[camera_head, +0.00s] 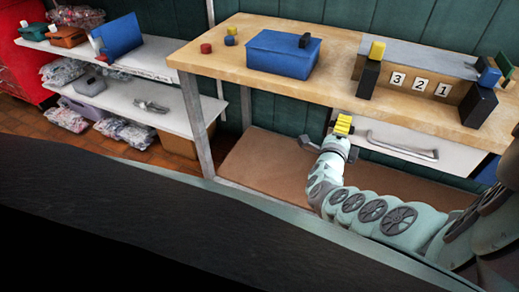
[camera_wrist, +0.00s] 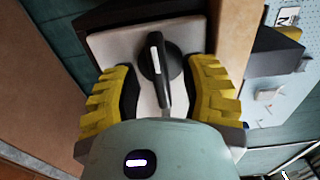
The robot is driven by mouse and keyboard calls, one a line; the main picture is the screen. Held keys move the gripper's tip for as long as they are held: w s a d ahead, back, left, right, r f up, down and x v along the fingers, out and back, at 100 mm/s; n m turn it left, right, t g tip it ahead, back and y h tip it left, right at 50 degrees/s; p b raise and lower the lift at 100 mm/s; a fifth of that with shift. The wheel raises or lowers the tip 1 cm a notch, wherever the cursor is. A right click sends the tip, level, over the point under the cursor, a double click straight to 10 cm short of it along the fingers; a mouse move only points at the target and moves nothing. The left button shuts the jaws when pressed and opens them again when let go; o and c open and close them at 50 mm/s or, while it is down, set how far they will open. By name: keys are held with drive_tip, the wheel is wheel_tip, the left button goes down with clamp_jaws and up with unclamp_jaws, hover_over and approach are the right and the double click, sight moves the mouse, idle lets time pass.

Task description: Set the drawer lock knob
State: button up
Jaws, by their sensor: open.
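The drawer lock knob (camera_wrist: 167,62) is black and round with a raised bar and a white line on the bar. It sits on a pale plate (camera_wrist: 110,42) in the wrist view. The bar runs roughly up and down in that picture. My gripper (camera_wrist: 162,88) is open, with one yellow ribbed finger on each side of the bar and a visible gap on both sides. In the head view my gripper (camera_head: 343,125) is at the front of the wooden bench, left of the white drawer (camera_head: 440,156). The knob cannot be made out there.
The drawer's metal handle (camera_head: 402,148) is right of my gripper. The wooden bench top (camera_head: 215,62) overhangs above and carries a blue box (camera_head: 284,56), black blocks and number cards (camera_head: 420,84). A white shelf (camera_head: 150,100) stands at left.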

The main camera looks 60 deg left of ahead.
drive_tip(key=shift+w+a, duration=0.2)
drive_tip(key=shift+a, duration=0.05)
drive_tip(key=shift+o, duration=0.5)
clamp_jaws()
drive_tip(key=shift+d, duration=0.1)
